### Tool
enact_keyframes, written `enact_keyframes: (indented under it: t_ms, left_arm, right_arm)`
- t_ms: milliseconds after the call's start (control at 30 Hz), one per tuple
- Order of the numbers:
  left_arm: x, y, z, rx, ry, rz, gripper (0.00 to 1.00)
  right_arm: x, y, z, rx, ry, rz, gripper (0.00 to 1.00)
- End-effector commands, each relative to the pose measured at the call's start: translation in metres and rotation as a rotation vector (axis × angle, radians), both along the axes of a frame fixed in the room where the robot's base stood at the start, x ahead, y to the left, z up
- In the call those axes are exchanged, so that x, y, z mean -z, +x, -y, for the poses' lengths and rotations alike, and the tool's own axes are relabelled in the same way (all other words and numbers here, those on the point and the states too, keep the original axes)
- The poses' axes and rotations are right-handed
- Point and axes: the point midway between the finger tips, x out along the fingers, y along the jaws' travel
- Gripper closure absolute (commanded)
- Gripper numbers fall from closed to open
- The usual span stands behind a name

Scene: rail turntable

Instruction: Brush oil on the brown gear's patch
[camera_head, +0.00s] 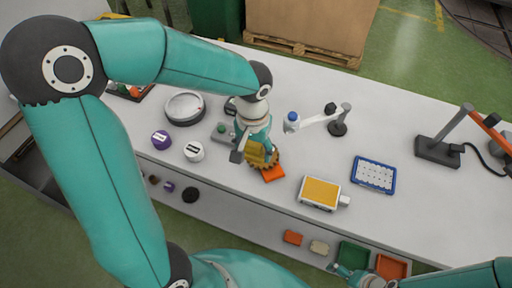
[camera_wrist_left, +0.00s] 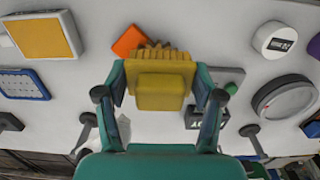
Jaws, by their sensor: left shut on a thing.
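My left gripper (camera_head: 257,155) is shut on a yellow block (camera_wrist_left: 160,92), which sits between its two fingers in the left wrist view. The fingers (camera_wrist_left: 160,100) point down toward the table. The brown toothed gear (camera_wrist_left: 161,54) shows just beyond the block, mostly hidden by it; I cannot tell whether they touch. An orange square (camera_wrist_left: 131,40) lies next to the gear and also shows in the head view (camera_head: 272,173). No separate oil brush or oil patch can be made out. My right gripper (camera_head: 345,273) is low at the bottom edge, small and partly cut off.
A yellow-topped box (camera_head: 321,192) and a blue-framed tray (camera_head: 374,175) stand to the right on the white table. A round dial (camera_head: 185,107), a white jar (camera_head: 194,151) and a purple jar (camera_head: 161,140) are at left. A stand with an arm (camera_head: 338,128) is behind.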

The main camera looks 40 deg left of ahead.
Motion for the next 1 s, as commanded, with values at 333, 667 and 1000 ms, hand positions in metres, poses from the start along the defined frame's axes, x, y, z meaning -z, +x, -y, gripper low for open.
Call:
enact_keyframes:
  t_ms: [333,667,1000]
  left_arm:
    - [0.003,0.003,0.004,0.011,-0.001,0.0,0.6]
    - [0.03,0.003,0.003,0.01,0.0,0.0,0.6]
    - [0.056,0.002,0.002,0.006,0.0,0.0,0.6]
  right_arm:
    - [0.006,0.0,0.0,0.0,0.0,0.0,0.0]
    - [0.031,0.0,0.0,0.0,0.0,0.0,0.0]
    - [0.055,0.0,0.0,0.0,0.0,0.0,0.0]
